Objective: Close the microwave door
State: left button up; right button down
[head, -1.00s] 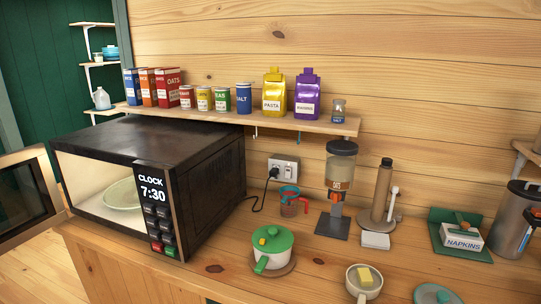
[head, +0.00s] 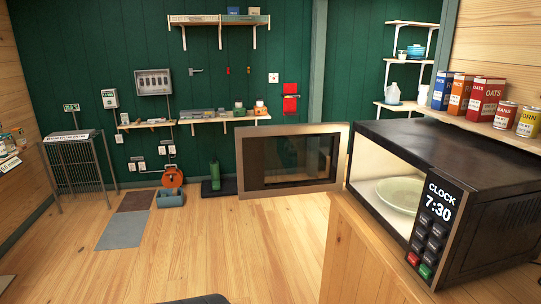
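The black microwave (head: 485,165) stands on the wooden counter at the right of the head view. Its door (head: 290,160) is wide open, swung out to the left past the counter's edge, with a light frame and dark see-through window. A pale plate (head: 402,194) lies inside the lit cavity. The panel clock (head: 439,201) reads 7:30, with several buttons below it. Neither of my grippers is in view, so nothing is seen touching the door.
The wooden counter (head: 350,262) runs along the lower right. The wooden floor (head: 230,245) left of it is mostly clear, with mats (head: 124,229) farther back. A wire rack (head: 75,165) stands at left. A shelf with food boxes (head: 487,98) hangs above the microwave.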

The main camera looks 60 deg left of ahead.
aim_at(275, 161)
jog(key=j+u, duration=0.4)
jog(key=i+j+u, duration=0.15)
jog(key=j+u, duration=0.25)
jog(key=i+j+u, duration=0.15)
jog(key=u, duration=0.2)
jog(key=i+j+u, duration=0.2)
jog(key=u, duration=0.2)
jog(key=i+j+u, duration=0.5)
jog(key=i+u, duration=0.2)
jog(key=i+j+u, duration=0.1)
jog(key=i+u, duration=0.25)
jog(key=i+z, duration=0.4)
jog(key=i+j+z, duration=0.15)
jog(key=z, duration=0.3)
jog(key=i+j+z, duration=0.25)
jog(key=z, duration=0.15)
jog(key=i+j+z, duration=0.15)
jog(key=z, duration=0.35)
jog(key=i+j+z, duration=0.1)
jog(key=j+z, duration=0.35)
jog(key=i+j+z, duration=0.1)
jog(key=z, duration=0.4)
jog(key=j+z, duration=0.45)
